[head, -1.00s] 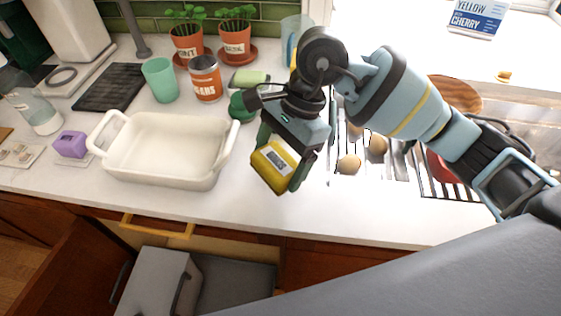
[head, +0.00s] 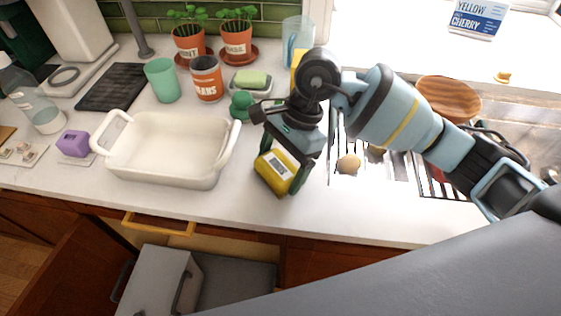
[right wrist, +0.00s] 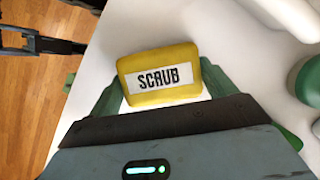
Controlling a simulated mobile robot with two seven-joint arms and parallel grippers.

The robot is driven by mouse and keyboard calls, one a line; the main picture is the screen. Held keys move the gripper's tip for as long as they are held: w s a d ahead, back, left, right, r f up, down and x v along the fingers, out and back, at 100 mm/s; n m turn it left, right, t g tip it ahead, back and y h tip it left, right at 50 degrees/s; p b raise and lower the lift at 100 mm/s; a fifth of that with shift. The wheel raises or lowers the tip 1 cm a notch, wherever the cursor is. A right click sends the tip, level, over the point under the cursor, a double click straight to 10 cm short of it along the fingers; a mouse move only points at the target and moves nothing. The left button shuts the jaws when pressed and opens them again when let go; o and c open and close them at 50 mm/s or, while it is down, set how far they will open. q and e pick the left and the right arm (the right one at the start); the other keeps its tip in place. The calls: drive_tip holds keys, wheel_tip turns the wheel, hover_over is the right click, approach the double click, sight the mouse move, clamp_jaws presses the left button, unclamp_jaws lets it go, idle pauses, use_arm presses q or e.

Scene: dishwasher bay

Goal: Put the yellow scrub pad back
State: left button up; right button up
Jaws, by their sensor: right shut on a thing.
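The yellow scrub pad (head: 276,172) has a white label. In the right wrist view the pad (right wrist: 160,93) shows the word SCRUB on that label. My right gripper (head: 284,168) is shut on the pad, with a green finger at each side of it. The pad is tilted in the head view, over or on the counter's front part, right of the white baking dish. I cannot tell whether it touches the counter.
The white baking dish (head: 170,178) stands left of the pad. A green sponge (head: 251,78) on a holder and a dark green object (head: 241,105) are behind it. The rack (head: 400,165) lies right. An open drawer (head: 230,272) is below the counter (head: 225,222).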

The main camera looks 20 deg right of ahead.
drive_tip(key=o, duration=0.8)
drive_tip(key=shift+f, duration=0.1)
drive_tip(key=shift+o, duration=0.2)
drive_tip(key=shift+r, duration=0.3)
drive_tip(key=v, duration=1.1)
drive_tip(key=shift+d+r, duration=0.2)
drive_tip(key=shift+r, duration=0.15)
